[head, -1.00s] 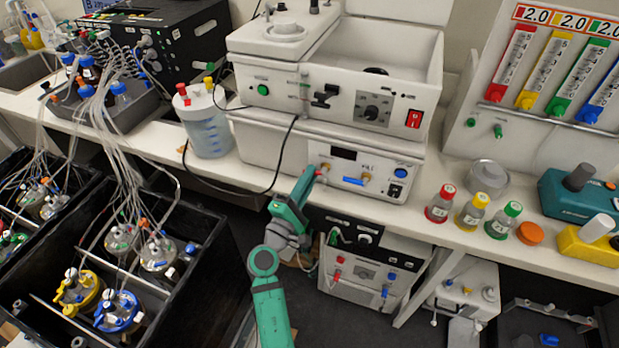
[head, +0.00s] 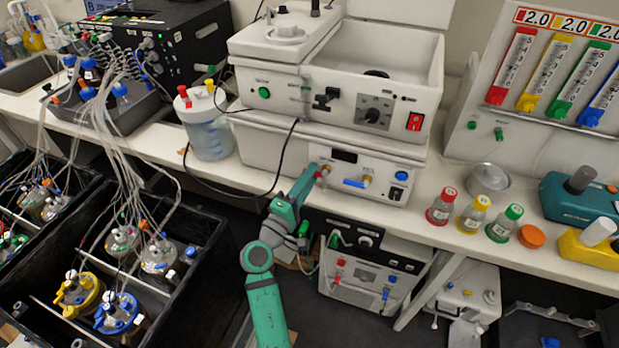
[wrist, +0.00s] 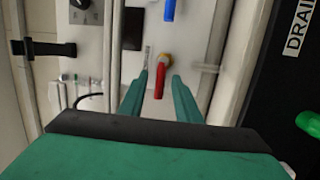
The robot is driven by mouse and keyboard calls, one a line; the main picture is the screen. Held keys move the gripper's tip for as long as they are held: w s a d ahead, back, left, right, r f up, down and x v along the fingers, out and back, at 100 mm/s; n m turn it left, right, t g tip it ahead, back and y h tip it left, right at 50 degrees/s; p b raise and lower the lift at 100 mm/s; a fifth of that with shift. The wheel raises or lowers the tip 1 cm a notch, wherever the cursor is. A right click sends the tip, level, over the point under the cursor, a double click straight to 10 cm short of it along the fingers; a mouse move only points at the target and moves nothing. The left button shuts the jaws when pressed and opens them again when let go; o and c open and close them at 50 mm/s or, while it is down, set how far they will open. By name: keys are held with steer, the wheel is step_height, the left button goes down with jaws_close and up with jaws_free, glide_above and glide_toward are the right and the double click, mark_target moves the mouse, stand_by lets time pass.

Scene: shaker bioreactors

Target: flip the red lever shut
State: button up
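My gripper is open, with one green finger on each side of the lever's end and a visible gap to both. In the head view my gripper (head: 314,176) is at the left part of the panel, and the red lever (head: 322,172) shows as a small red spot at its tip. The blue lever (head: 354,183) lies level on a second valve to the right.
A dark display (head: 344,156) is above the levers, and a blue button (head: 401,175) is farther right. A black cable (head: 283,165) hangs left of my gripper. Small bottles (head: 440,206) stand on the bench at right.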

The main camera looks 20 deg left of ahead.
steer(key=v, duration=1.1)
steer(key=shift+w, duration=0.1)
steer(key=s+d+f+m+g+y, duration=0.25)
steer(key=s+d+f, duration=0.25)
steer(key=s+f, duration=0.3)
steer(key=s+d+f+m+g+y, duration=0.1)
steer(key=s+d+f+g+y, duration=0.15)
steer(key=s+d+f, duration=0.55)
steer(key=s+d+r+m, duration=0.3)
steer(key=s+d+m, duration=0.1)
steer(key=s, duration=0.5)
steer(key=s+d+r+m, duration=0.2)
steer(key=s+d+m, duration=0.2)
steer(key=s+m, duration=0.3)
steer(key=s, duration=0.2)
steer(key=shift+s+d+r+t+h, duration=0.15)
steer(key=shift+s+r+t+h, duration=0.15)
steer(key=shift+r+h, duration=0.1)
steer(key=shift+m, duration=0.25)
